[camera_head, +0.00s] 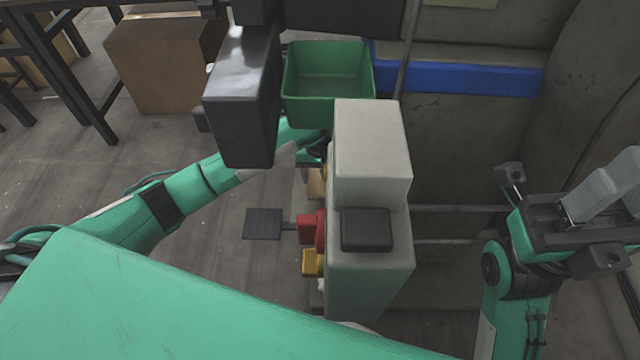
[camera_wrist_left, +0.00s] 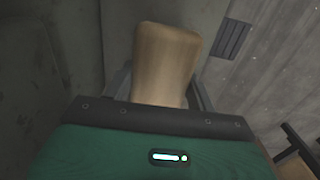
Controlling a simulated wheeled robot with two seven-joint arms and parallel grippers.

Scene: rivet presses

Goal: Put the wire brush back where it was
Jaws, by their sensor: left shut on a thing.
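The wire brush shows as a tan wooden block (camera_wrist_left: 165,60) between the dark fingers of my left gripper (camera_wrist_left: 160,95) in the left wrist view. My left gripper is shut on it. Its bristles cannot be made out. In the head view my left gripper (camera_head: 317,158) is beside the far left side of the grey press, partly hidden. A small tan piece of the brush (camera_head: 317,183) shows just below it. My right gripper (camera_head: 596,205) is raised at the right edge, apart from the press; its finger gap is unclear.
The grey press (camera_head: 370,160) stands in the middle, with a red part (camera_head: 311,229), a yellow part (camera_head: 312,262) and a dark plate (camera_head: 262,224) on its left. A green bin (camera_head: 328,75) is behind it. A cardboard box (camera_head: 165,65) stands far left. Open floor lies left.

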